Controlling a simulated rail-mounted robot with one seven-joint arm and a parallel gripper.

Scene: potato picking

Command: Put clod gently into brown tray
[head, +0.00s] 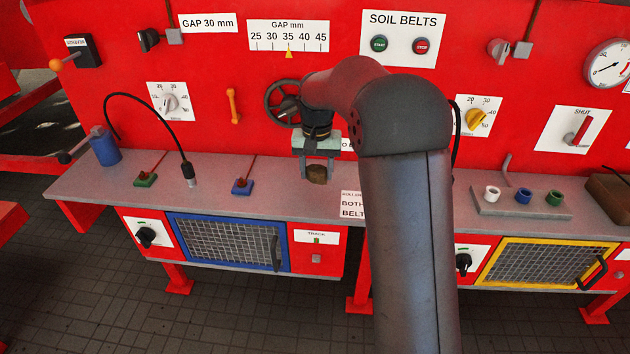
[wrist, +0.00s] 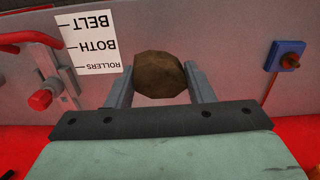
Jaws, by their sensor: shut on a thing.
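The clod (head: 317,174) is a small brown, faceted lump. My gripper (head: 318,172) is shut on it, in front of the red panel and over the grey shelf in the head view. In the wrist view the clod (wrist: 158,75) sits between the two grey fingers of my gripper (wrist: 160,85), near their tips. I cannot tell the exact height of the clod above the shelf. A brown box-like thing (head: 610,193) stands at the right end of the shelf, cut by the picture edge; I cannot tell whether it is the brown tray.
A black hose (head: 165,110) arches at the left. A handwheel (head: 283,101) stands behind my gripper.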

